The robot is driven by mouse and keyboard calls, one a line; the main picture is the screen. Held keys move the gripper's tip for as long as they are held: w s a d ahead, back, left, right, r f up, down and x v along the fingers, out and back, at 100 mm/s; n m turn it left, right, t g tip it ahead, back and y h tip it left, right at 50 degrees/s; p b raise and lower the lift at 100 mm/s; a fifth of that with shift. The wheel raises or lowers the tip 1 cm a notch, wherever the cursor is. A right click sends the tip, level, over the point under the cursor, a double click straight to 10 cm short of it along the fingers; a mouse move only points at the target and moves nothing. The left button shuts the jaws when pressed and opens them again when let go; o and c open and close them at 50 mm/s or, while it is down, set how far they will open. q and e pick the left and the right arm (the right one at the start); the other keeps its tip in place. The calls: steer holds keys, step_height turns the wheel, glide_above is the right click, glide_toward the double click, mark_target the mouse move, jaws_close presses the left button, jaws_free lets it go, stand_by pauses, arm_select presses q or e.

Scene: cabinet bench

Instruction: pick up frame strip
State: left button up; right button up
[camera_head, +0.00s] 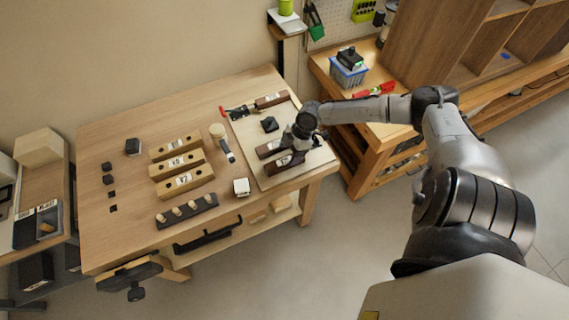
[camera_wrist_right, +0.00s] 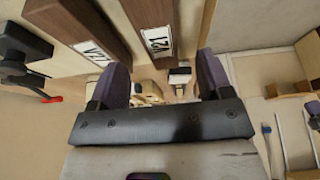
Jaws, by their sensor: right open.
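Two dark brown frame strips with white labels lie side by side on the pale board (camera_head: 305,172) at the right of the bench, one strip (camera_head: 267,149) behind the other (camera_head: 283,165). In the right wrist view, a strip labelled "V21" (camera_wrist_right: 146,14) is near the top middle and the other strip (camera_wrist_right: 75,22) is to its left. My right gripper (camera_head: 299,142) is over the right ends of the strips and partly hides them. In the wrist view its two fingers (camera_wrist_right: 162,80) are apart with no strip between them. My left gripper is not in view.
Three tan labelled blocks (camera_head: 180,163) lie mid-bench. A dark peg rack (camera_head: 187,211), a brush-like tool (camera_head: 221,143) and a white cube (camera_head: 241,187) are nearby. A black clamp with a red tip (camera_head: 237,112) and a small black block (camera_head: 269,124) lie behind the strips.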

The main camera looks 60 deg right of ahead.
mark_target(285, 161)
steer(key=shift+x, duration=2.95)
steer(key=c, duration=1.1)
